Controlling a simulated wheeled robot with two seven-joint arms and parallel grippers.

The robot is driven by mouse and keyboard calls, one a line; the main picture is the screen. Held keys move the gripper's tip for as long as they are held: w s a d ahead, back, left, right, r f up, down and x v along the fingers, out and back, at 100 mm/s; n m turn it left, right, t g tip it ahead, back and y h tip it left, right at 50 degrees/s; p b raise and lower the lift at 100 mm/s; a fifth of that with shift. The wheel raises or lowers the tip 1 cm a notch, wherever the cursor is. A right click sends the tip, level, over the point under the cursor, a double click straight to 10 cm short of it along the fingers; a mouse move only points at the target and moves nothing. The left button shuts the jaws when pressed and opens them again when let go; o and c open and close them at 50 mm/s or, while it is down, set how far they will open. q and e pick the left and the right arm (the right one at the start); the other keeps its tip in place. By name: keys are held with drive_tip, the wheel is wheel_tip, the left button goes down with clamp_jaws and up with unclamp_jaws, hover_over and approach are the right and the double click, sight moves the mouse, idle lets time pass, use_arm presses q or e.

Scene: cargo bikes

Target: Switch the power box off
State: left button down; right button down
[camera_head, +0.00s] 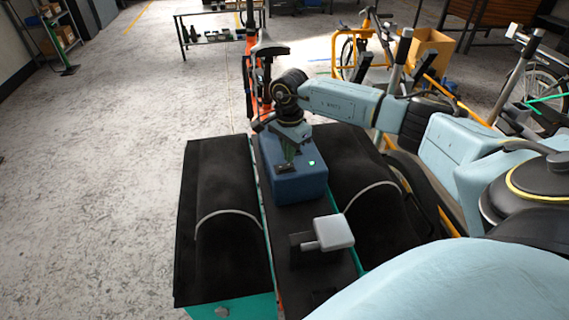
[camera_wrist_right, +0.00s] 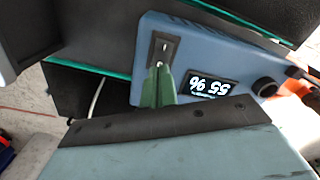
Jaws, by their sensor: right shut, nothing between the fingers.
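The blue power box (camera_head: 300,185) sits on the bike's black rear rack, between two black panniers. In the right wrist view the power box (camera_wrist_right: 205,50) has a black switch plate (camera_wrist_right: 163,46) and a lit display (camera_wrist_right: 212,87) with white digits, seen upside down. My right gripper (camera_head: 289,160) is over the box's top, its green fingers shut and empty. In the right wrist view the fingertips (camera_wrist_right: 159,67) are at the lower edge of the switch plate; I cannot tell whether they touch it. The display glows green in the head view. My left gripper is out of view.
A grey block on a black mount (camera_head: 333,232) stands on the rack nearer to me. The bike's saddle (camera_head: 268,48) rises beyond the box. Other bikes and a cardboard box (camera_head: 431,48) stand at the upper right. The floor at left is clear.

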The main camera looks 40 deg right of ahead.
sight(289, 165)
drive_tip(key=shift+s+f+b, duration=0.1)
drive_tip(key=shift+f+b, duration=0.6)
drive_tip(key=shift+f, duration=0.35)
idle(0.5)
drive_tip(key=shift+r, duration=0.15)
drive_tip(key=shift+r+p, duration=2.75)
drive_tip(key=shift+r, duration=0.7)
drive_tip(key=shift+f, duration=0.1)
